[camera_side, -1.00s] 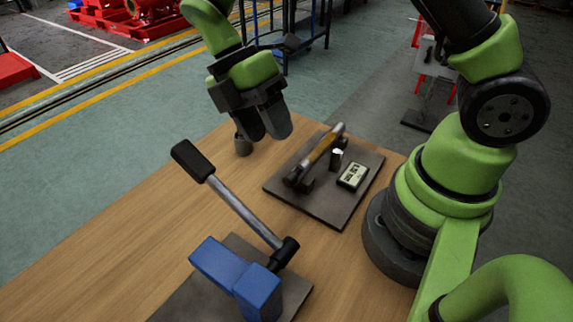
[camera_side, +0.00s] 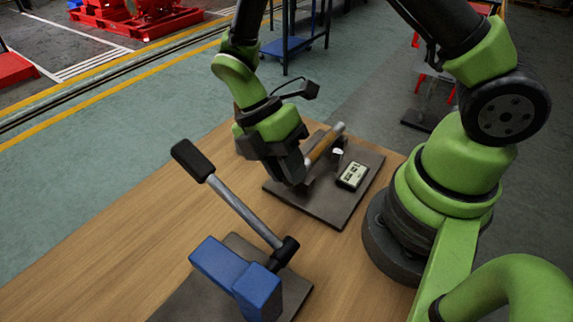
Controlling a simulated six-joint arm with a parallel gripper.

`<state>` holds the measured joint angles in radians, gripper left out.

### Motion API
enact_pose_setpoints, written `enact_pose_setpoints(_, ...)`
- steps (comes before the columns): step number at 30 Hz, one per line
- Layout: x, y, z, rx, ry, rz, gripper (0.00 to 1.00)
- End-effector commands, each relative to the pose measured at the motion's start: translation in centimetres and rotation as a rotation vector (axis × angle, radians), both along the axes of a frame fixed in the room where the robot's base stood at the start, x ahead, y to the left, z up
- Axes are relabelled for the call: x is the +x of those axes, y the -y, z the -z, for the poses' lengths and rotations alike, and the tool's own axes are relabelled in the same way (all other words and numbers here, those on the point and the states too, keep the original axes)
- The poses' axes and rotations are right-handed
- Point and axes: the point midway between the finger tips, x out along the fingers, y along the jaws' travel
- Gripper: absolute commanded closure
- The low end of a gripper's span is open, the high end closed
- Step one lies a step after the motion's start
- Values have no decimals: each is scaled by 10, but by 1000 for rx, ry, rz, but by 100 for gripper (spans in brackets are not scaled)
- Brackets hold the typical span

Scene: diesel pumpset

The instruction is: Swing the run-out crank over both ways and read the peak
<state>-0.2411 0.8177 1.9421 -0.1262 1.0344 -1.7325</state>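The crank (camera_side: 235,207) has a black grip (camera_side: 192,160) at its upper left end and a grey shaft that slants down right to a black hub (camera_side: 285,254). The hub sits at a blue block (camera_side: 237,277) on a dark plate. A small device with a light display (camera_side: 352,175) lies on a second dark plate; its digits are too small to read. My gripper (camera_side: 293,172) is pointed down over the left part of that second plate, beside a hammer, and apart from the crank. The arm hides part of the gripper, and I cannot tell whether its fingers are apart.
The hammer with a wooden handle (camera_side: 326,143) and a small white-topped piece (camera_side: 337,154) are on the second plate (camera_side: 325,211). The wooden table (camera_side: 140,250) is bare left of the crank. A blue cart (camera_side: 288,47) stands on the floor behind.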

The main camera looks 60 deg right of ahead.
Motion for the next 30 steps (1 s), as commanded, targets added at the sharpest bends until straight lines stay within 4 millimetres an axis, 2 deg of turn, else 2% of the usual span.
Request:
enact_pose_setpoints(11,-2,0,-1,1,39,0,100)
enact_pose_setpoints(30,-24,-1,7,0,418,0,100)
